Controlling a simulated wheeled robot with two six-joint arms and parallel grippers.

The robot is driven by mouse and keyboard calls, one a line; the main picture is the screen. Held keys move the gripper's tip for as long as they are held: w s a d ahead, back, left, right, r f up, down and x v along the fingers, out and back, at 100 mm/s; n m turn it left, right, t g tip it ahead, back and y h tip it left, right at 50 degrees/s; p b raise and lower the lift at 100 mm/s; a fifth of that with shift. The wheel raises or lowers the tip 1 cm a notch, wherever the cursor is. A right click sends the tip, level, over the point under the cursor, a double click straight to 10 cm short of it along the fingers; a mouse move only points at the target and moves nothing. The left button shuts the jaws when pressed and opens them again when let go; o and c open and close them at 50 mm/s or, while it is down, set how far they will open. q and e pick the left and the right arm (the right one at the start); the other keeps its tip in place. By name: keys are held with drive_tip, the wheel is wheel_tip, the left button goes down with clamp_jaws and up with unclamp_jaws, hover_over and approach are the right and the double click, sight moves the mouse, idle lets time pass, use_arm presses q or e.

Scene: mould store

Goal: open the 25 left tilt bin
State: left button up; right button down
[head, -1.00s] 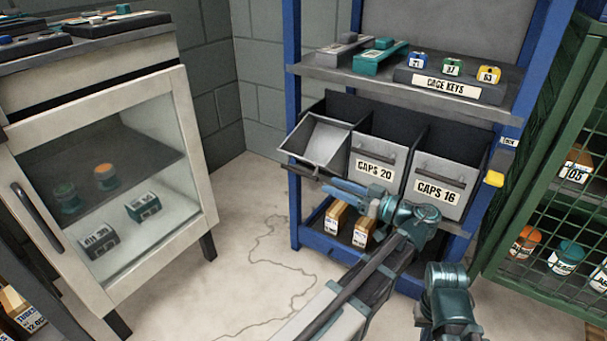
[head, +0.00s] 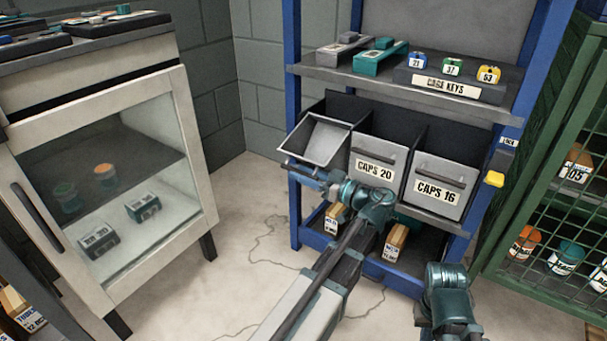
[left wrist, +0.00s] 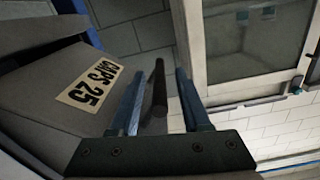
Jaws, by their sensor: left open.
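The CAPS 25 bin (head: 325,142) is the left one of three tilt bins; it is tipped forward and its empty inside shows in the head view. Its labelled front (left wrist: 60,105) shows in the left wrist view. My left gripper (head: 306,174) is open at the bin's handle, at its lower front. In the left wrist view, the dark handle bar (left wrist: 158,88) lies between the two fingers of my left gripper (left wrist: 160,95), with gaps on both sides. My right gripper is not visible; only a link of my arm shows at the lower right.
The CAPS 20 bin (head: 375,165) and CAPS 16 bin (head: 438,190) are upright and shut beside it. A glass-door cabinet (head: 200,150) stands left, a green mesh door (head: 545,225) right. Small boxes (head: 396,240) stand on the shelf below. Floor between is free.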

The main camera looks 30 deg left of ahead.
use_arm(q)
drive_tip(key=c, duration=0.7)
clamp_jaws()
drive_tip(key=shift+s, duration=0.2)
idle(0.4)
